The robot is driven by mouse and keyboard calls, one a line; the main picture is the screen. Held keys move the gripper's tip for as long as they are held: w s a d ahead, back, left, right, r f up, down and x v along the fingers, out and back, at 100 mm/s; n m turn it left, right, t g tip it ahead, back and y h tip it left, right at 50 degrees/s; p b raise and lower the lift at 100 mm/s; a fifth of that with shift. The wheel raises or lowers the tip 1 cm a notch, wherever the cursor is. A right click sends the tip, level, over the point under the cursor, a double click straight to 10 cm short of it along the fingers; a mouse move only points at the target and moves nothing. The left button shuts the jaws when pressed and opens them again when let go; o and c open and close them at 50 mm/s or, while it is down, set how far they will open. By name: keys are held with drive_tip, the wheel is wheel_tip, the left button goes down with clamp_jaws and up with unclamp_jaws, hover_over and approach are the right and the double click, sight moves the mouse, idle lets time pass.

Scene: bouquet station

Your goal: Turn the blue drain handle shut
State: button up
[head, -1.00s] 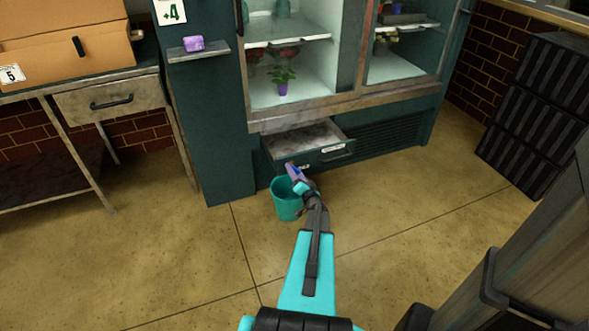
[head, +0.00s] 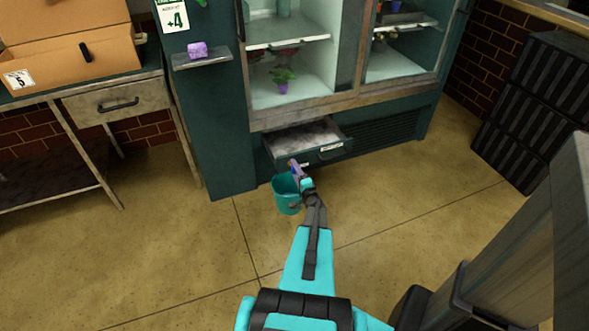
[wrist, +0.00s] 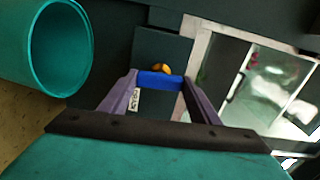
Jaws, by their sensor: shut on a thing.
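The blue drain handle (wrist: 160,80) lies between the purple fingers of my gripper (wrist: 158,97) in the wrist view, with the fingers closed on its two ends. A yellow-orange fitting (wrist: 161,68) shows just beyond the handle. A white label (wrist: 135,99) is on the dark panel beside it. In the head view my gripper (head: 293,166) is low at the front of the cooler, just below the open drawer and above the teal bucket. The handle is too small and covered to make out there.
The teal bucket (head: 286,196) stands on the floor right beside my gripper; its open mouth (wrist: 62,45) is left in the wrist view. An open drawer (head: 303,140) juts out just above. Black crates (head: 535,110) stand at the right. The floor in front is clear.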

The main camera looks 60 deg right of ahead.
drive_tip(key=shift+w+a+m, duration=0.2)
drive_tip(key=shift+m, duration=0.2)
drive_tip(key=o, duration=1)
drive_tip(key=shift+o, duration=0.2)
drive_tip(key=shift+s+d, duration=0.1)
drive_tip(key=shift+s, duration=0.15)
drive_tip(key=v, duration=1.3)
drive_tip(key=shift+s+a, duration=0.2)
drive_tip(key=shift+a, duration=0.1)
